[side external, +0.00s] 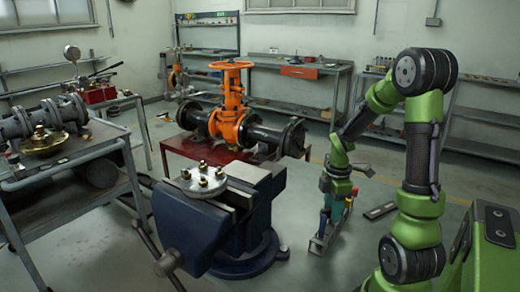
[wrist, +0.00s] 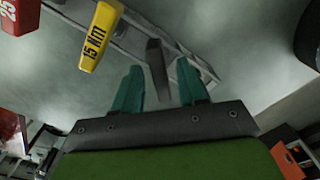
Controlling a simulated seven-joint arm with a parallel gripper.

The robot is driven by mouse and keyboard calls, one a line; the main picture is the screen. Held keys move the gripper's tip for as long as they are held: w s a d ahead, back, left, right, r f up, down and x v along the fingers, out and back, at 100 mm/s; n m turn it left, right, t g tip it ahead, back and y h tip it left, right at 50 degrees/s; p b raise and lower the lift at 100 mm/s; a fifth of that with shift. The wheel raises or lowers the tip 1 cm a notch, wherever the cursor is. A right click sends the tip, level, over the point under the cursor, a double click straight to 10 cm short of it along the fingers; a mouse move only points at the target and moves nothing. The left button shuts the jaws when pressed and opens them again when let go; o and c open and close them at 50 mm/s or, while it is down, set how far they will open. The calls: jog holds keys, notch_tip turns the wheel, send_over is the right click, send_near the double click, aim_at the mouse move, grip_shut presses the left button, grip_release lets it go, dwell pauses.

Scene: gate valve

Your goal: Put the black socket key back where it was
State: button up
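A dark, narrow bar, which looks like the black socket key (wrist: 156,72), shows in the wrist view between my two teal fingers. A visible gap lies on each side of it, so my gripper (wrist: 160,75) is open and not closed on it. I cannot tell whether the key is fully between the fingers or beyond them. A grey metal rail (wrist: 110,22) runs behind it. In the side view my gripper (side external: 328,212) points down, right of the vise, at a small grey metal holder (side external: 318,242). The key cannot be made out there.
A yellow piece marked 15 NM (wrist: 101,36) and a red piece marked 25 (wrist: 15,16) sit left of my fingers in the wrist view. A blue vise (side external: 215,220) holds a bolted flange (side external: 200,180). The orange gate valve (side external: 229,120) stands behind.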

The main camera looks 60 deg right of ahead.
jog(key=shift+r, duration=0.1)
notch_tip(320, 180, up, 12)
jog(key=w+a+r+m+t+y, duration=0.1)
jog(key=a+m, duration=0.5)
jog(key=a, duration=0.6)
jog(key=w+a+r+m+t+y, duration=0.1)
jog(key=a+r+m+t, duration=0.3)
jog(key=a, duration=0.9)
jog(key=m+t, duration=0.2)
jog(key=m, duration=0.1)
jog(key=shift+w, duration=0.1)
